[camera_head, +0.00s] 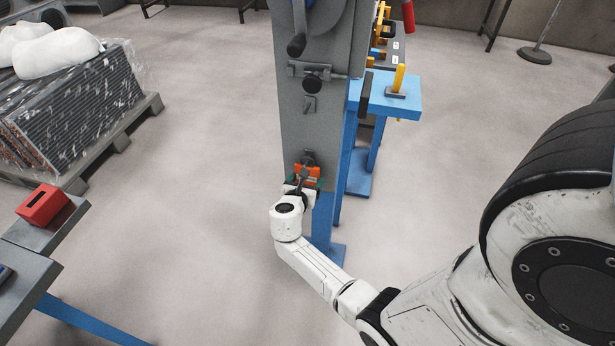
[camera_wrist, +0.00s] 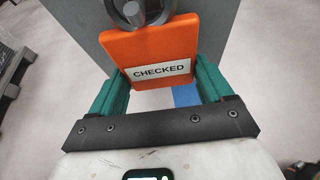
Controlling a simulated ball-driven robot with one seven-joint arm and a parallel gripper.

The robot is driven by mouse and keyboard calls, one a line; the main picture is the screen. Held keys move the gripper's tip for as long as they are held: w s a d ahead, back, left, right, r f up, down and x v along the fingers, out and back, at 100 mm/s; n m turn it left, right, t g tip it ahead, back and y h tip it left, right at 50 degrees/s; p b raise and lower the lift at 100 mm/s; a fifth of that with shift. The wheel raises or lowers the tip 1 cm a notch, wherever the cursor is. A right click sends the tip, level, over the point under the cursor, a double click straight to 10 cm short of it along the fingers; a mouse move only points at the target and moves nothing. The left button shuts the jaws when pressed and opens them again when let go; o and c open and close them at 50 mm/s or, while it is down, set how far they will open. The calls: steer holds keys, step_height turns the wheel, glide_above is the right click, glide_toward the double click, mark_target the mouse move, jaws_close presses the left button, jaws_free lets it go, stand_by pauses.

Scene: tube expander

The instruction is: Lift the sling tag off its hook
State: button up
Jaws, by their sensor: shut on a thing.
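The sling tag (camera_wrist: 155,48) is an orange plate with a white label reading "CHECKED". In the head view the tag (camera_head: 306,173) shows small and orange at the lower end of the grey machine panel. My gripper (camera_wrist: 158,88) has its green fingers on the left and right edges of the tag and is shut on it. My gripper also shows in the head view (camera_head: 304,184). A round dark grey metal piece (camera_wrist: 140,10) overlaps the tag's top edge. It hides the top of the tag, and I cannot tell how the tag hangs on the hook.
The grey panel (camera_head: 310,125) stands on blue legs, with a latch bar and handle above the tag. A blue bench (camera_head: 400,100) is to its right. A table with a red box (camera_head: 43,205) is at left, and a wrapped pallet load (camera_head: 75,100) lies behind it. The floor between is clear.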

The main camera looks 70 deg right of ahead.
steer(key=shift+a, duration=0.15)
steer(key=shift+f+p+v, duration=0.15)
steer(key=shift+p+v, duration=0.4)
steer(key=shift+v, duration=0.4)
steer(key=shift+f+p+v, duration=0.15)
steer(key=shift+p+v, duration=0.35)
steer(key=shift+v, duration=0.5)
steer(key=a+p, duration=0.2)
steer(key=a, duration=0.5)
steer(key=shift+s, duration=0.25)
